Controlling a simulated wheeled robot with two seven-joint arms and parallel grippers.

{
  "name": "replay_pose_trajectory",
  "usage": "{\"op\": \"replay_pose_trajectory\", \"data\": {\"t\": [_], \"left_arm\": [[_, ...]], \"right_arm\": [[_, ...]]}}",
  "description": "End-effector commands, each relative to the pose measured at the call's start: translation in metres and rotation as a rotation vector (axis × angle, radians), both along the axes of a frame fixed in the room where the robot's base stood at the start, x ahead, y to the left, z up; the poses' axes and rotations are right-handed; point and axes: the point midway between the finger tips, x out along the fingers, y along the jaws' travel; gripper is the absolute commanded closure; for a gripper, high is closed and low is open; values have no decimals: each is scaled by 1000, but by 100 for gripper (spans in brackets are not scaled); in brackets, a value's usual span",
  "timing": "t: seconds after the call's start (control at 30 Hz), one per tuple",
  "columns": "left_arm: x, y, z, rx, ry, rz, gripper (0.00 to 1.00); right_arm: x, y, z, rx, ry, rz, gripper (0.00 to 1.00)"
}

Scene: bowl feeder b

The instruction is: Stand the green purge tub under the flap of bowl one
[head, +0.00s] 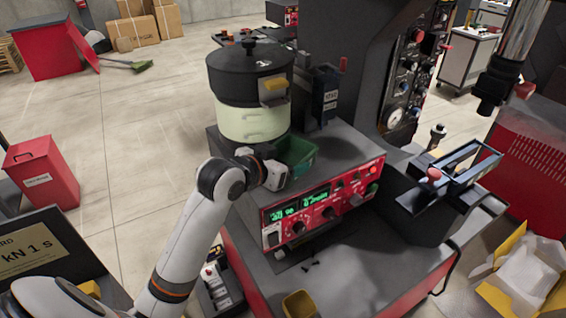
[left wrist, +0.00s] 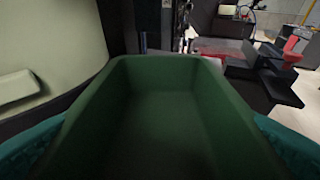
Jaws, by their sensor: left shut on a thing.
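The green purge tub (head: 298,153) is beside the pale green bowl feeder in the head view, near its lower right side. In the left wrist view the empty tub (left wrist: 178,112) fills the middle. My left gripper (head: 276,168) is shut on the tub; teal finger pads show at both lower sides of the wrist view. The tub is below and a little right of the flap. Whether the tub touches the surface under it is hidden. My right gripper is not in view.
The feeder stands on a grey cabinet top with a red control panel (head: 322,203) in front. A dark box (head: 326,95) stands behind the tub. A black column rises behind. A yellow bin (head: 299,303) sits at the bottom, and a blue-framed fixture (head: 462,172) stands right.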

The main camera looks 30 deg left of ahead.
Motion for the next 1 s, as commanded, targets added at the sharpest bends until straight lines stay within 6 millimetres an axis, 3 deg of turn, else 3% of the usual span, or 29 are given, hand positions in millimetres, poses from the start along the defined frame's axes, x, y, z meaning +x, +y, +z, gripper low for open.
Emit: {"op": "replay_pose_trajectory", "data": {"t": [0.07,0.5,0.53,0.63,1.0], "left_arm": [[-1,0,-10,-1,2,2,49],[2,3,-18,1,-2,1,49],[2,3,-18,1,-1,0,20],[2,3,-18,1,-1,0,3],[1,3,-14,1,-3,1,1]], "right_arm": [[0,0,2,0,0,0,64],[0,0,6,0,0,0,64],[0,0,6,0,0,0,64],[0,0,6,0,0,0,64],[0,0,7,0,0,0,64]]}}
